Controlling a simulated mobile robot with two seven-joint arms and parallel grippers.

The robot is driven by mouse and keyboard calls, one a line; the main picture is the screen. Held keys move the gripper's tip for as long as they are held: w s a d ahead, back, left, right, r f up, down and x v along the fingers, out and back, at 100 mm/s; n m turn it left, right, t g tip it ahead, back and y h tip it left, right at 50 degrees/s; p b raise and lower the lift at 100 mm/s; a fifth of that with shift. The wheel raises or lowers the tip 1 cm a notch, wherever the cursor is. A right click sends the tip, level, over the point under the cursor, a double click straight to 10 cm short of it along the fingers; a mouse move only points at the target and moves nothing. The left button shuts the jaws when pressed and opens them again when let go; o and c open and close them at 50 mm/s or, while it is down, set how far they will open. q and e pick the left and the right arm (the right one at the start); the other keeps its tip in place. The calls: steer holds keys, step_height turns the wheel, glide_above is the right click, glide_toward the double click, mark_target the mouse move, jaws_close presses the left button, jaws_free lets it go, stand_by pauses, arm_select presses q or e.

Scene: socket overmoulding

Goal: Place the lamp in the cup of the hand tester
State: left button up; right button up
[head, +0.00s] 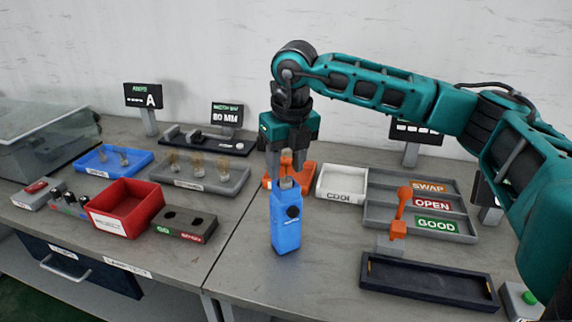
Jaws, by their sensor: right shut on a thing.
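I cannot tell whether the lamp touches the cup. My left gripper is not in view.
A grey tray (215,183) of several lamps, a blue tray (143,157) and a red bin (122,205) stand left. A white bin (342,184), labelled sorting tray (455,237) and dark tray (425,281) stand right.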

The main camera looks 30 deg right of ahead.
mark_target(291, 162)
steer(key=shift+f, duration=0.2)
steer(key=shift+f, duration=0.2)
steer(key=o, duration=1)
steer(key=r, duration=0.4)
steer(key=s+r, duration=0.1)
steer(key=r, duration=0.7)
steer(key=shift+s+a+r+p, duration=0.1)
steer(key=shift+s+r+p, duration=0.05)
steer(key=shift+s+p, duration=0.2)
